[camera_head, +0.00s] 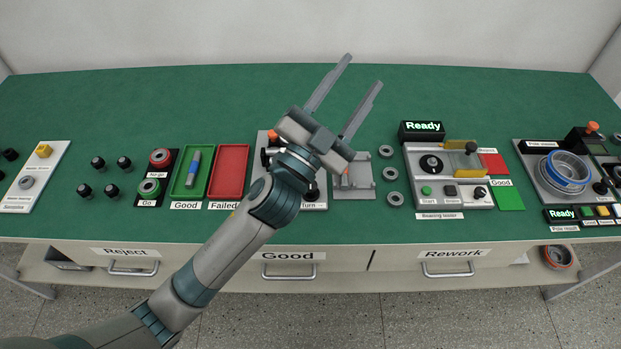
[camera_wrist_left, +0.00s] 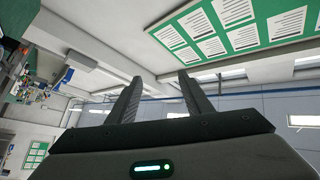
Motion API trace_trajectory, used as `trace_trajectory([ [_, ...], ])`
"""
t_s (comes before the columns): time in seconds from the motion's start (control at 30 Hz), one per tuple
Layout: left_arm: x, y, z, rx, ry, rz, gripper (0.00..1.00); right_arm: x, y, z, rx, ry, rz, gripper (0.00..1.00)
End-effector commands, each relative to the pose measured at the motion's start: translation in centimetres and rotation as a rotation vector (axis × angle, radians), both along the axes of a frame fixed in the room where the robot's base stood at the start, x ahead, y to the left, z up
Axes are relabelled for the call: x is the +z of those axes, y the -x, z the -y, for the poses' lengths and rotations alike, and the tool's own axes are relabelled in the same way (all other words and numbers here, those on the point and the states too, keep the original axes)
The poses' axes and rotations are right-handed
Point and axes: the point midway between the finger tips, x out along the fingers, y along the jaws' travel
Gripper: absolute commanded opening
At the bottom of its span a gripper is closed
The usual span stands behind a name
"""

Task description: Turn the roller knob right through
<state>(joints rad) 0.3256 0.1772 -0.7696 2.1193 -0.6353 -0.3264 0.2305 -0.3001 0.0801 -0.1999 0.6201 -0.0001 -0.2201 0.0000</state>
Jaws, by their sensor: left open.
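The station labelled "Turn" (camera_head: 313,206) stands in the middle of the bench, mostly hidden behind my left wrist and gripper. A black knob (camera_head: 312,192) shows just above its label, partly covered by my arm; I cannot tell whether this is the roller knob or how it is turned. An orange knob (camera_head: 272,135) shows at the station's back left. My left gripper (camera_head: 363,70) is open and empty, its fingers spread and pointing up and away over the back of the bench. In the left wrist view the open fingers (camera_wrist_left: 160,78) have only ceiling and wall beyond them. My right gripper is not in view.
A green tray (camera_head: 178,191) with a blue tool and a red tray (camera_head: 245,153) lie to the left. A grey fixture (camera_head: 368,190), loose rings (camera_head: 390,173) and the bearing tester (camera_head: 464,203) lie to the right. The back of the bench is clear.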

Motion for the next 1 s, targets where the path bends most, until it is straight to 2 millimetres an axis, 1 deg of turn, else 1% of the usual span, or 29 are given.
trace_trajectory([
  [0.03, 2.0, 0.9, 2.1, -0.059, -0.032, 0.098, 0.46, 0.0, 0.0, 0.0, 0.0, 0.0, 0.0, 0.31],
  [0.1, 3.8, 2.7, 4.9, -0.146, -0.076, 0.222, 0.46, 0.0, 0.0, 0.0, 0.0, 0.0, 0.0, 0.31],
  [0.17, 5.0, 4.4, 7.2, -0.222, -0.121, 0.329, 0.46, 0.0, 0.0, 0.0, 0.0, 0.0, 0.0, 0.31],
  [0.2, 5.5, 5.6, 8.6, -0.274, -0.154, 0.397, 0.46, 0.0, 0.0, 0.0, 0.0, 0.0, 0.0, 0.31],
  [0.27, 5.8, 7.5, 10.6, -0.353, -0.21, 0.495, 0.46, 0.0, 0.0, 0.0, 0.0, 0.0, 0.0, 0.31],
  [0.3, 5.7, 8.8, 11.8, -0.406, -0.25, 0.56, 0.46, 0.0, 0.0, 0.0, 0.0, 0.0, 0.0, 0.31],
  [0.37, 5.2, 10.6, 13.4, -0.489, -0.316, 0.651, 0.46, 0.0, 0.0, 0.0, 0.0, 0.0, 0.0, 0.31],
  [0.4, 4.6, 11.7, 14.2, -0.542, -0.364, 0.71, 0.46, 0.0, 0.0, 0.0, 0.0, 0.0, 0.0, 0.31],
  [0.47, 3.4, 13.2, 15.3, -0.625, -0.442, 0.794, 0.46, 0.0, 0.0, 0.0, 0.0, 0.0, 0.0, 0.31],
  [0.53, 1.5, 14.5, 16.2, -0.72, -0.544, 0.884, 0.46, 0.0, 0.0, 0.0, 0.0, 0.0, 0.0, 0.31],
  [0.63, -1.9, 15.6, 16.5, -0.855, -0.707, 0.994, 0.46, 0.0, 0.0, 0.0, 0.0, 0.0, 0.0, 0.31],
  [0.7, -4.4, 15.7, 16.0, -0.947, -0.834, 1.059, 0.46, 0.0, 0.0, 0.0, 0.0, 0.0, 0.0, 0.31],
  [0.77, -6.7, 15.3, 15.2, -1.024, -0.952, 1.104, 0.46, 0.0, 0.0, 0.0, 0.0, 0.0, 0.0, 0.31],
  [0.8, -8.3, 14.7, 14.4, -1.074, -1.035, 1.129, 0.46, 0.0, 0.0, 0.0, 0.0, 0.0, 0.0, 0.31],
  [0.87, -10.3, 13.5, 13.0, -1.145, -1.164, 1.156, 0.46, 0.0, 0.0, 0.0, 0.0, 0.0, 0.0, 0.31],
  [0.9, -11.6, 12.5, 11.8, -1.19, -1.255, 1.166, 0.46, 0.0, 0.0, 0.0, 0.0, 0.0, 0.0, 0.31],
  [0.97, -13.2, 10.6, 9.6, -1.254, -1.398, 1.172, 0.46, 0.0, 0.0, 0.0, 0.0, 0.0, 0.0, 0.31],
  [1.0, -14.1, 9.2, 8.0, -1.292, -1.496, 1.168, 0.46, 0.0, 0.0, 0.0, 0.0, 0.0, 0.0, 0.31],
])
